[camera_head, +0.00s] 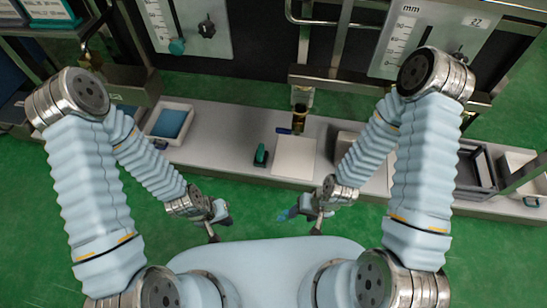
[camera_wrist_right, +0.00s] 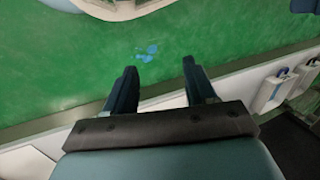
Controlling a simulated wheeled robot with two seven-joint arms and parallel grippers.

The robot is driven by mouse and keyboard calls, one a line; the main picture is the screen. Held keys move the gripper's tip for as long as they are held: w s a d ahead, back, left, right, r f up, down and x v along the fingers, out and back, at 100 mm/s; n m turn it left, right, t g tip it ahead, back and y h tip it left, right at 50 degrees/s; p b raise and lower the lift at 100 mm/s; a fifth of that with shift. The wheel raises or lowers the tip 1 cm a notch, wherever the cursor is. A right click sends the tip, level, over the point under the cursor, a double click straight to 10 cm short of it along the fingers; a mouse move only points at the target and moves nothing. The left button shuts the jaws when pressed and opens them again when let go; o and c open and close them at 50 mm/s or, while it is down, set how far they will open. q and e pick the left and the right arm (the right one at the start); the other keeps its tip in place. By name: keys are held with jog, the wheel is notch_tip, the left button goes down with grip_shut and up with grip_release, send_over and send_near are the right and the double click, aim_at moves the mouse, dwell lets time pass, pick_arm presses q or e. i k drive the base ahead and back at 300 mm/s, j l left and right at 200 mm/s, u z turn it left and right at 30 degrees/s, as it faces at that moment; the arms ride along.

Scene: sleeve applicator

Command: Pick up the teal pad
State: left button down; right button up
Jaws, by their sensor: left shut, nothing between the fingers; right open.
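A small dark teal block (camera_head: 261,155), which looks like the teal pad, stands on the grey bench left of a pale square plate (camera_head: 294,157). My left gripper (camera_head: 221,224) is in front of the bench, nearer my body than the teal block, shut and empty. My right gripper (camera_head: 301,220) is also in front of the bench, right of the block, open and empty. The right wrist view shows its two dark fingers (camera_wrist_right: 158,82) apart, with green floor between and beyond them. The teal block is not seen in that view.
On the grey bench (camera_head: 222,125) a white tray (camera_head: 157,139) with a blue sheet stands at left. A brass-coloured fitting with a blue part (camera_head: 298,121) stands behind the plate. A dark open crate (camera_head: 477,170) is at right, partly behind my right arm. Gauge panels rise behind.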

aim_at(262, 156)
jog(key=u, duration=0.4)
jog(key=l+u, duration=0.1)
jog(key=u, duration=1.1)
jog(key=l+u, duration=0.1)
jog(key=u, duration=0.35)
jog(key=k+l+u, duration=0.3)
jog(key=k+l, duration=0.45)
jog(key=l, duration=0.15)
